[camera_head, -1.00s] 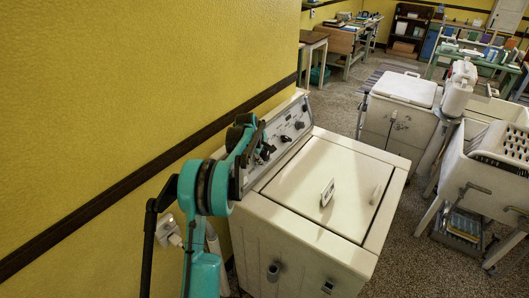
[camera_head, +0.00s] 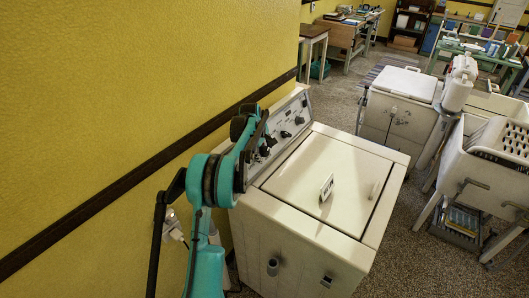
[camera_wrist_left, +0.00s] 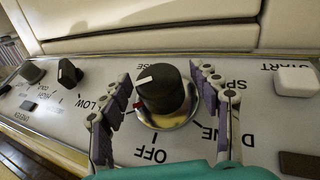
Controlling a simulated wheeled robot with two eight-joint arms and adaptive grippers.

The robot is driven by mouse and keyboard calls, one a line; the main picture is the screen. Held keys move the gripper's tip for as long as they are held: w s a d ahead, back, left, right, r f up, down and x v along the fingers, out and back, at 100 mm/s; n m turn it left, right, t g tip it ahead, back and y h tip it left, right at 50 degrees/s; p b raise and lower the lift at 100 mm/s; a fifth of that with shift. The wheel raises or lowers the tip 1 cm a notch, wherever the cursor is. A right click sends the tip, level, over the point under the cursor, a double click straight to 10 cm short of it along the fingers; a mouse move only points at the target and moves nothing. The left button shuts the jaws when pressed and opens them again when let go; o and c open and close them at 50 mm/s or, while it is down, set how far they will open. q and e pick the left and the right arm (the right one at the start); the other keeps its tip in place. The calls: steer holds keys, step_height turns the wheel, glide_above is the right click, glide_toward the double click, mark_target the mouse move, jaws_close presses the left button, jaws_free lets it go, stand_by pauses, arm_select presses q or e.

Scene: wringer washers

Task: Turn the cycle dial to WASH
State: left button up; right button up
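The black cycle dial (camera_wrist_left: 160,88) sits on a chrome base on the washer's grey control panel (camera_wrist_left: 60,115). Its white pointer line faces left and slightly up in the left wrist view. OFF, DONE and parts of SPIN and RINSE are readable around it; I see no WASH label, and my left finger covers part of the ring. My left gripper (camera_wrist_left: 160,73) is open, one finger on each side of the dial, with small gaps seeming to remain. In the head view the left gripper (camera_head: 264,144) is at the panel, largely hiding the dial. My right gripper is not in view.
A second black knob (camera_wrist_left: 69,73) marked LOW is left of the dial, and a white START button (camera_wrist_left: 295,80) is right. The washer's closed lid (camera_head: 325,180) lies beside the panel. The yellow wall (camera_head: 130,90) is close behind my left arm.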

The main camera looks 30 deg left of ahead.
arm_select(q)
steer(key=v, duration=1.2)
stand_by(0.3)
